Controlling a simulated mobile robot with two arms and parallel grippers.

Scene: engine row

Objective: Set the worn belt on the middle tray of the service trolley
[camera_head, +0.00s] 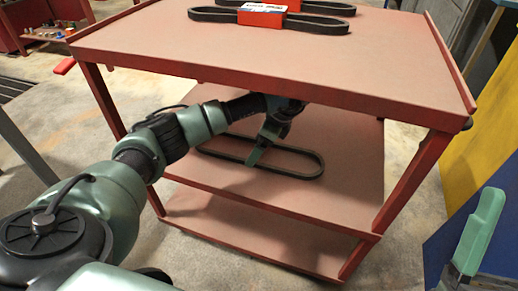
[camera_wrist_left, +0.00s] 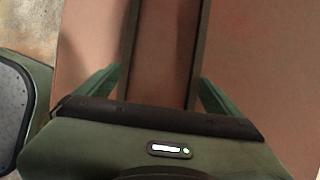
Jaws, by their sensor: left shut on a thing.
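The worn belt (camera_head: 321,165), a long dark loop, lies level at the middle tray (camera_head: 345,195) of the red service trolley (camera_head: 428,165). I cannot tell whether it rests on the tray or hangs just above it. My left gripper (camera_head: 255,157) reaches in under the top tray (camera_head: 290,60) and is shut on the belt. In the left wrist view two strands of the belt (camera_wrist_left: 200,40) run between its green fingers (camera_wrist_left: 155,92). My right gripper (camera_head: 482,232) shows in part at the lower right, apart from the trolley; its opening is unclear.
More dark belts (camera_head: 325,22) in a red and white sleeve (camera_head: 262,14) lie on the top tray. The bottom tray (camera_head: 255,235) looks empty where visible. Trolley posts stand at the corners. A yellow and blue panel (camera_head: 480,165) stands at the right.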

